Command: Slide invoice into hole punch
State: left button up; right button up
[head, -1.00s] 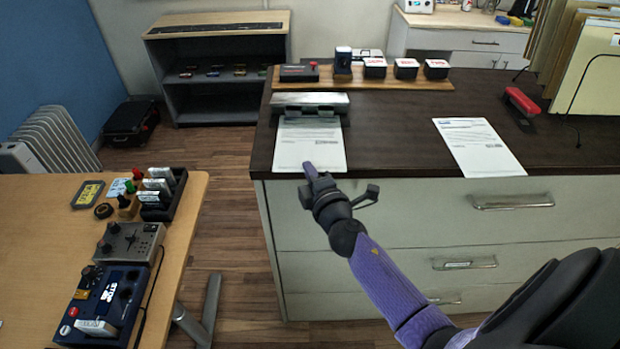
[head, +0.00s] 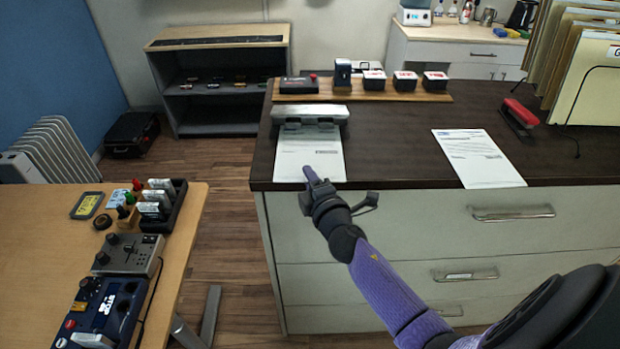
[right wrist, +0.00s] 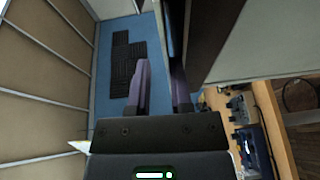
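The invoice (head: 305,158), a white printed sheet, lies on the dark cabinet top, its far edge at or under the front of the hole punch; I cannot tell how far in it goes. The grey metal hole punch (head: 312,113) sits at the cabinet's left end. My right gripper (head: 310,174) is at the sheet's near edge, over the cabinet's front edge. In the right wrist view its two fingers (right wrist: 161,92) stand apart, with no sheet clearly seen between them. My left gripper is not in view.
Another printed sheet (head: 478,158) lies to the right, near a red stapler (head: 519,113). Behind the punch, a wooden board (head: 440,97) carries several small boxes. File folders (head: 590,80) stand at the right. A wooden table (head: 40,235) with devices is at left.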

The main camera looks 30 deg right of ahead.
jog(key=shift+s+f, duration=0.1)
jog(key=shift+f, duration=0.1)
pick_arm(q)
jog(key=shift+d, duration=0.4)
pick_arm(e)
jog(key=s+a, duration=0.1)
jog(key=s, duration=0.8)
jog(key=shift+s+a+r, duration=0.3)
jog(key=shift+a+r, duration=0.1)
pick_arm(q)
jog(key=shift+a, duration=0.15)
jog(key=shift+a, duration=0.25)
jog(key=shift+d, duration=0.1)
